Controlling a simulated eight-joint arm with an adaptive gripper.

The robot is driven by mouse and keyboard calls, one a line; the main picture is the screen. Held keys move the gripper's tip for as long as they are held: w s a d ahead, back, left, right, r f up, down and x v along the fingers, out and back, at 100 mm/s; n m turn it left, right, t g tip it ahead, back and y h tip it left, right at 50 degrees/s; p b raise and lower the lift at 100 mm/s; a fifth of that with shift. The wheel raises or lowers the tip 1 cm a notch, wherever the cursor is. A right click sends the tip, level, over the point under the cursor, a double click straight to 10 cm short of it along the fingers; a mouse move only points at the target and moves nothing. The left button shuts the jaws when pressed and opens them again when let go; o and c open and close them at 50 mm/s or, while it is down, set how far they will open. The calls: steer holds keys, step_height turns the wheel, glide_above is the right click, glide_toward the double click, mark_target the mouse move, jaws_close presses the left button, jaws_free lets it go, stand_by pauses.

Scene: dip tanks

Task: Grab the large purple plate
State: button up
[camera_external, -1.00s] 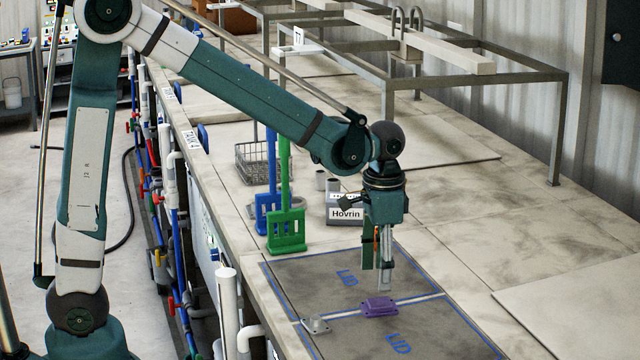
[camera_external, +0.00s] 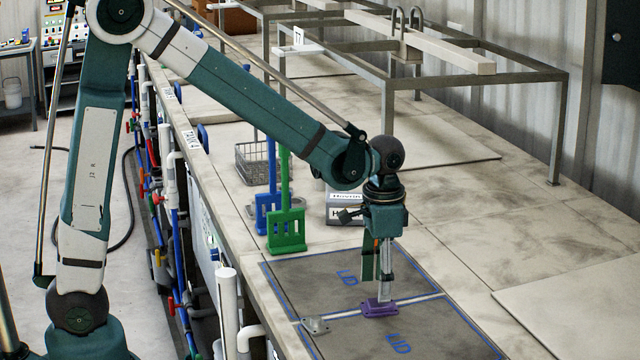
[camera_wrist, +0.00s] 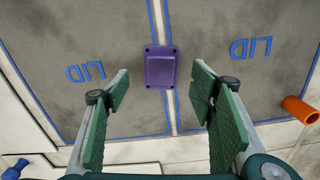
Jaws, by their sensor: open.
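The purple plate (camera_external: 379,308) lies flat on the seam between two grey lids marked LID. In the wrist view the purple plate (camera_wrist: 161,67) is a small block with a raised middle and a flange with holes at its corners. My gripper (camera_external: 380,290) is upright right at the plate in the external view, its fingers hiding part of it. In the wrist view my gripper (camera_wrist: 160,92) is open, with one green-padded finger to each side and the plate between and a little beyond the fingertips. No contact with the plate can be made out.
A small grey plate (camera_external: 315,325) lies left of the purple one on the same seam. Green (camera_external: 287,230) and blue (camera_external: 266,205) long-handled tools stand behind, near a wire basket (camera_external: 252,163). An orange tube (camera_wrist: 300,109) lies at the wrist view's right.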

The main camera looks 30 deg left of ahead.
mark_target(379, 306)
steer(key=shift+w+d+f, duration=0.1)
steer(key=shift+w+f, duration=0.05)
steer(key=shift+f, duration=2.2)
steer(key=shift+c, duration=0.5)
steer(key=c, duration=0.9)
